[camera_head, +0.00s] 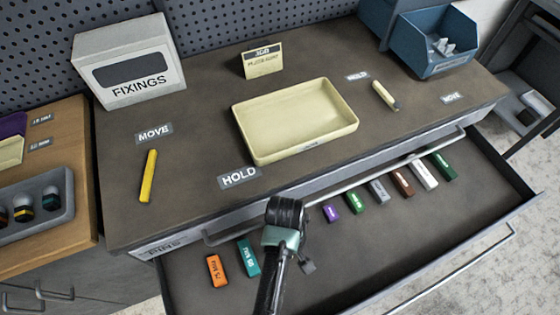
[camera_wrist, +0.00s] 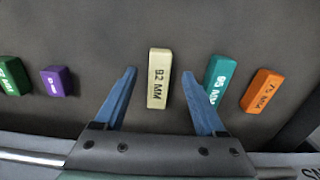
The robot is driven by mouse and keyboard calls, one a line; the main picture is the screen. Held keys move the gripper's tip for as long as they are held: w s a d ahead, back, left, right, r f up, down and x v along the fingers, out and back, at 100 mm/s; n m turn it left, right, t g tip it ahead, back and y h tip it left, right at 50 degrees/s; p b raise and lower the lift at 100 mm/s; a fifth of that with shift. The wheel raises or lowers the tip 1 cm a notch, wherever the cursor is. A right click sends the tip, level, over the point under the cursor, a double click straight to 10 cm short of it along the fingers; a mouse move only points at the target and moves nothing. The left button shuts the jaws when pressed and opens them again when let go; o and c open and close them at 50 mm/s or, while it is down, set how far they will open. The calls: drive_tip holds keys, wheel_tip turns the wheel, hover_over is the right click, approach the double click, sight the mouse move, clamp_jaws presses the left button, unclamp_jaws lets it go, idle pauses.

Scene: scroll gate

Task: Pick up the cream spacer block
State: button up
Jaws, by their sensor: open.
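The cream spacer block (camera_wrist: 158,78), marked 92 MM, lies in the open drawer in the wrist view. My gripper (camera_wrist: 158,72) is open, with one blue finger on each side of the block. Gaps show between the block and both fingers; I cannot tell how far the fingertips are above the drawer floor. The right finger partly overlaps the teal block (camera_wrist: 216,77). In the head view my arm hides the cream block, and the fingertips cannot be made out.
An orange block (camera_wrist: 262,91) and a purple block (camera_wrist: 56,81) lie to either side. Several more blocks, including a white one (camera_head: 424,175), lie farther right in the drawer (camera_head: 420,230). A cream tray (camera_head: 262,150) stands on the bench above.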

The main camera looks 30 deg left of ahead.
wheel_tip(320, 180, down, 3)
drive_tip(key=shift+r, duration=0.2)
clamp_jaws()
idle(0.3)
